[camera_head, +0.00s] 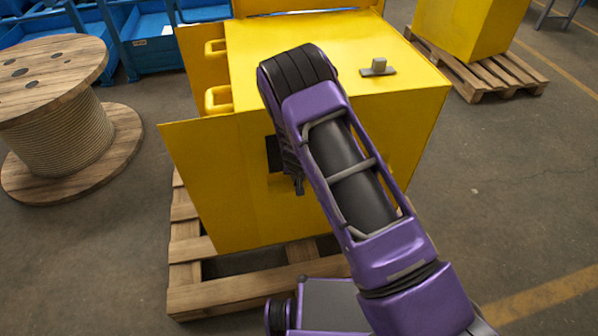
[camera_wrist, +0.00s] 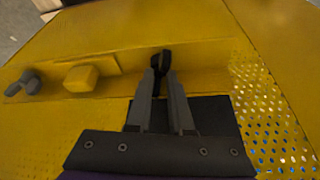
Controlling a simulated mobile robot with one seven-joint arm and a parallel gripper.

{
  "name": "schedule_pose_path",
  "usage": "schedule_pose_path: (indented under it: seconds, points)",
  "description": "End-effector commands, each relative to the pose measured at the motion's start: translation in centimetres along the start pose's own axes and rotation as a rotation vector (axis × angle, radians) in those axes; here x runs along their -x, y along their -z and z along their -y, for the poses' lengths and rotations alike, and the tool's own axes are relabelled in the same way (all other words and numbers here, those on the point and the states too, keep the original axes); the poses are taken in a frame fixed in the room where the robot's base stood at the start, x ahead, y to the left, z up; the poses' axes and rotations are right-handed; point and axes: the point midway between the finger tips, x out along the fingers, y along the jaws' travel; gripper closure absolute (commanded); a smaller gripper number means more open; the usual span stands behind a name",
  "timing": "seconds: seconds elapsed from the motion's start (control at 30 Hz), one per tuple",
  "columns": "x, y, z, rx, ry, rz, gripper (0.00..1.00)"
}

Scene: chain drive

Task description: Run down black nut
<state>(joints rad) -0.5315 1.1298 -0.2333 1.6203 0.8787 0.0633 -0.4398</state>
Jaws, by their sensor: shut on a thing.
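In the wrist view the black nut (camera_wrist: 161,57) is a small dark piece between the tips of my gripper (camera_wrist: 160,76). My gripper is shut on it, in front of a yellow ledge on the yellow machine housing. Whether the nut sits on a thread cannot be told, as the fingers and its dark colour hide the detail. In the head view my purple arm reaches to the near side of the yellow housing (camera_head: 230,190) and hides most of the work spot; the nut cannot be made out there.
In the wrist view a yellow block (camera_wrist: 80,78) and a grey knob-like part (camera_wrist: 24,84) sit left of the fingers. A perforated yellow guard (camera_wrist: 268,115) is close on the right. The housing stands on a wooden pallet (camera_head: 225,296); a cable spool (camera_head: 58,125) stands left.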

Motion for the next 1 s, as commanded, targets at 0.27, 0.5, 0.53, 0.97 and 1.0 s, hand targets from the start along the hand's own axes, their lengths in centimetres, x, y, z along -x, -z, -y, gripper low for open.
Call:
schedule_pose_path:
  seconds: [0.27,0.5,0.53,0.97,1.0]
  points:
    - [0.2,0.2,0.24,-0.111,-0.045,-0.002,1.0]
    - [0.09,0.2,0.23,-0.148,-0.059,-0.003,1.0]
    - [0.08,0.2,0.21,-0.149,-0.06,-0.003,1.0]
    - [0.05,0.19,0.18,-0.151,-0.06,-0.002,0.66]
    - [0.04,0.17,0.18,-0.151,-0.06,-0.002,0.59]
